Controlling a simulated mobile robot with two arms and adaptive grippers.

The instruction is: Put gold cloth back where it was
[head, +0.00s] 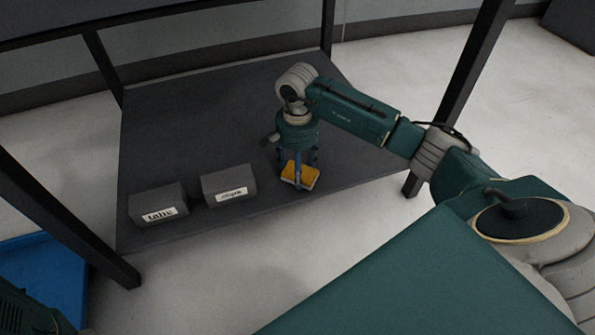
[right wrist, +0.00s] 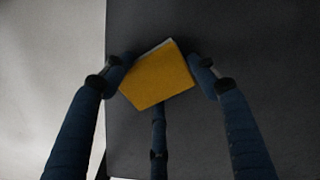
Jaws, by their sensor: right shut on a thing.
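The gold cloth (head: 300,174) is a small folded yellow block near the front edge of the low dark shelf (head: 225,115), to the right of two labelled boxes. My right gripper (head: 298,178) points down over it with its fingers around it. In the right wrist view the gold cloth (right wrist: 158,78) sits between the blue fingers of my right gripper (right wrist: 160,80), a finger at each side and a third below. I cannot tell whether the cloth touches the shelf. My left gripper is not in view.
A grey box (head: 158,203) and another grey labelled box (head: 229,185) stand on the shelf to the left. Dark posts (head: 65,215) rise at the shelf corners. A blue surface (head: 40,275) shows at lower left. The back of the shelf is clear.

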